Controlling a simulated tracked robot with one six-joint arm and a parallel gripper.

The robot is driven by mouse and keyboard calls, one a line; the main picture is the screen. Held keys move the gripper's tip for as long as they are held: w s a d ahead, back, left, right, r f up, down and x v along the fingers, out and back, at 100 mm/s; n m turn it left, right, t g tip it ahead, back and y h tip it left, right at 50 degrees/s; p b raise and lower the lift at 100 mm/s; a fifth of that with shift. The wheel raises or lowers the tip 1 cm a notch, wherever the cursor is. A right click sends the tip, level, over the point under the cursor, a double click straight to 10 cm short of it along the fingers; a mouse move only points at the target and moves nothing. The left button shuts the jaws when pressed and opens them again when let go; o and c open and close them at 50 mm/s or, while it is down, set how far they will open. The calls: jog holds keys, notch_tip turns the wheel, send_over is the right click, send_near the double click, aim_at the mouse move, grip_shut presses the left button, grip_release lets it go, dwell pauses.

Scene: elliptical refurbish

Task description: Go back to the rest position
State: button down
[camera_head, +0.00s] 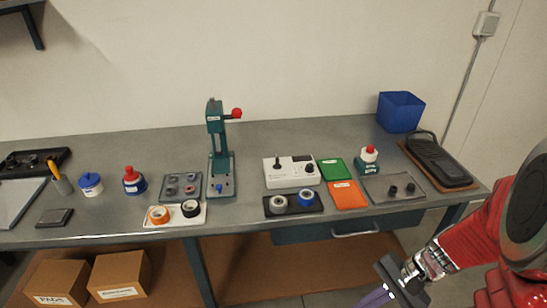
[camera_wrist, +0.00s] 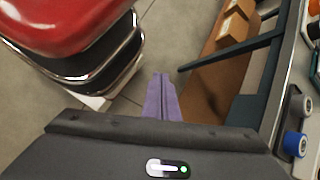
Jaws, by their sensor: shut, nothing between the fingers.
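My gripper (camera_head: 380,298) is at the lower right of the head view, in front of the workbench and below its top. In the wrist view its purple fingers (camera_wrist: 162,98) lie side by side, shut, with nothing between them. They point down towards the floor, apart from the bench and everything on it. The fingertips are partly cut off by the lower edge of the head view.
The grey workbench (camera_head: 130,225) carries a green press (camera_head: 218,150), a white tester box (camera_head: 291,172), a blue bin (camera_head: 400,111) and small parts trays. A drawer (camera_head: 330,231) hangs under it. Cardboard boxes (camera_head: 120,276) sit on the lower shelf. Floor in front is partly free.

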jog(key=a+r+n+t+h, duration=0.1)
jog(key=r+n+t+h, duration=0.1)
jog(key=r, duration=0.5)
jog(key=s+a+r+n+t+h, duration=0.1)
jog(key=a+r+n+t+h, duration=0.1)
jog(key=r+n, duration=0.3)
jog(key=s+a+r+n+t+h, duration=0.1)
jog(key=a+r+n+t+h, duration=0.1)
jog(key=r, duration=0.7)
jog(key=shift+a+n+h, duration=0.15)
jog(key=shift+n+h, duration=0.35)
jog(key=shift+n, duration=0.6)
jog(key=shift+f, duration=0.1)
